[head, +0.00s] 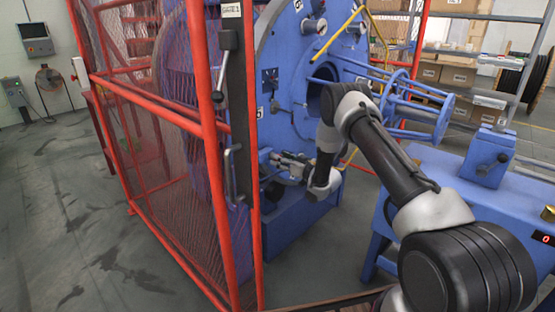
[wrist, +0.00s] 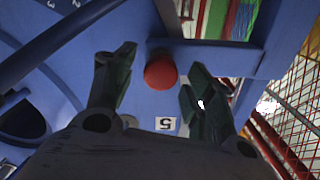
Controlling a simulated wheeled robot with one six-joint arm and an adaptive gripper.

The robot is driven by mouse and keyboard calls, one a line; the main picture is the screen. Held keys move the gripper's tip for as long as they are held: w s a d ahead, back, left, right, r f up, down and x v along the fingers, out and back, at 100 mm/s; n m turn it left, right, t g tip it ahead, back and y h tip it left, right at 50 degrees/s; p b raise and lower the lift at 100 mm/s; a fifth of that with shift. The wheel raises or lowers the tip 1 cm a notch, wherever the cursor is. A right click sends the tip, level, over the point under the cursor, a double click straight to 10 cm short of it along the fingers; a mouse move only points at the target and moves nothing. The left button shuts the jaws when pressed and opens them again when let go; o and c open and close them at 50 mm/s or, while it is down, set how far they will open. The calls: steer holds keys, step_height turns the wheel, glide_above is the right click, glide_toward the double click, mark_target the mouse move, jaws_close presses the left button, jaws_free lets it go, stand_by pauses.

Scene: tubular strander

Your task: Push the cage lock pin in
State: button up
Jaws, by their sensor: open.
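A red round knob (wrist: 162,72), which looks like the head of the cage lock pin, stands out from a blue machine part in the wrist view. My gripper (wrist: 150,85) is open, with one dark finger left of the knob and the other right of it. The jaws are empty, and a gap shows between the knob and each finger. I cannot tell how far the pin sits in. In the head view my gripper (head: 282,166) is low beside the blue machine frame. The knob cannot be made out there.
A plate marked 5 (wrist: 166,123) lies below the knob in the wrist view. A red mesh guard (head: 165,150) with an upright dark post and handles (head: 233,150) stands left of my arm. A blue bench (head: 455,180) is on the right. Open floor (head: 55,220) lies left.

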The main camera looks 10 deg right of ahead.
steer(key=v, duration=0.9)
steer(key=shift+s, duration=0.2)
steer(key=shift+d, duration=0.1)
